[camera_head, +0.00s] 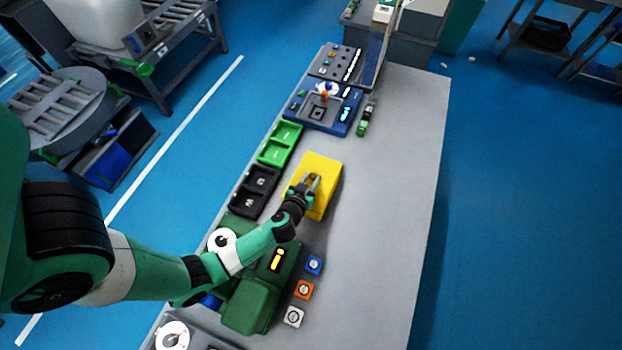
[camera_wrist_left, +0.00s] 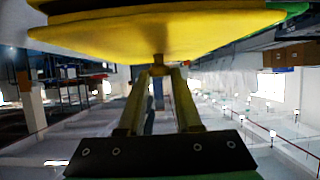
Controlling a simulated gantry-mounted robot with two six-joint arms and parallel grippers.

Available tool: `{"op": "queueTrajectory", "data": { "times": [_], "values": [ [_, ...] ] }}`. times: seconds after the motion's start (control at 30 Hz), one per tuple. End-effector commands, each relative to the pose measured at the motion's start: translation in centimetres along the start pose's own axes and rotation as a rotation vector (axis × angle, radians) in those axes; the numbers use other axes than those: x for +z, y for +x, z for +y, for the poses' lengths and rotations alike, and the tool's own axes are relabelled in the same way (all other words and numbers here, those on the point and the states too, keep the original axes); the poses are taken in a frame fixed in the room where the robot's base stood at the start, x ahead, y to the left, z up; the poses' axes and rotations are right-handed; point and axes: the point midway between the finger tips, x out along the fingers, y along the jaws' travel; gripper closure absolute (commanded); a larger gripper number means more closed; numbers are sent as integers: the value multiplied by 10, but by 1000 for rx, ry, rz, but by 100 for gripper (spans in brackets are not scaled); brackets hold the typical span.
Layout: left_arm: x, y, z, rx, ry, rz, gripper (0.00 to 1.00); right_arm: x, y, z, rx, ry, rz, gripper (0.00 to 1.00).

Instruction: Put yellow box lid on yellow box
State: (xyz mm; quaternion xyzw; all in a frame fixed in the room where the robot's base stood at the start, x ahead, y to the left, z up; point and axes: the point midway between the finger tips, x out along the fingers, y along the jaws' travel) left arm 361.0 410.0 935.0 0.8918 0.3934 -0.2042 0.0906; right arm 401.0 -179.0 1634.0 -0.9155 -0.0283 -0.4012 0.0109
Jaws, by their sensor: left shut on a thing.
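A yellow block shape (camera_head: 322,167) stands on the grey table, near its middle. My left gripper (camera_head: 311,182) is over the near part of its top. In the left wrist view a yellow lid (camera_wrist_left: 160,35) fills the top of the picture, and the fingers (camera_wrist_left: 158,66) are closed on a small knob on it. A second yellow edge shows beyond the lid, so the box seems close to it. I cannot tell whether the lid touches the box or how well they line up. My right gripper is not in view.
A dark green device (camera_head: 252,300) and small blue, orange and white blocks (camera_head: 303,290) are nearer. The table's right side (camera_head: 400,180) is clear.

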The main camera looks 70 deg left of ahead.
Motion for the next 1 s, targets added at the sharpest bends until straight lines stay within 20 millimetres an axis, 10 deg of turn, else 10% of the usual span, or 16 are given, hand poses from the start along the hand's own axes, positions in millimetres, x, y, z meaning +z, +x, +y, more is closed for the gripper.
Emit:
{"op": "queueTrajectory", "data": {
  "times": [0.1, 0.13, 0.27, 0.77, 1.0],
  "values": [
    [0, 0, 0, 0, 0, 0, 100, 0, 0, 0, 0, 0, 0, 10],
    [0, 0, 0, 0, 0, 0, 61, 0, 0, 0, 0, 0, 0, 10],
    [0, 0, 0, 0, 0, 0, 38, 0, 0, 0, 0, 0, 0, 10],
    [-19, -10, 0, -1, 1, -2, 37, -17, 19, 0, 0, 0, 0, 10],
    [-10, -73, 1, 7, 5, -1, 37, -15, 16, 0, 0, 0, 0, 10]
  ]
}}
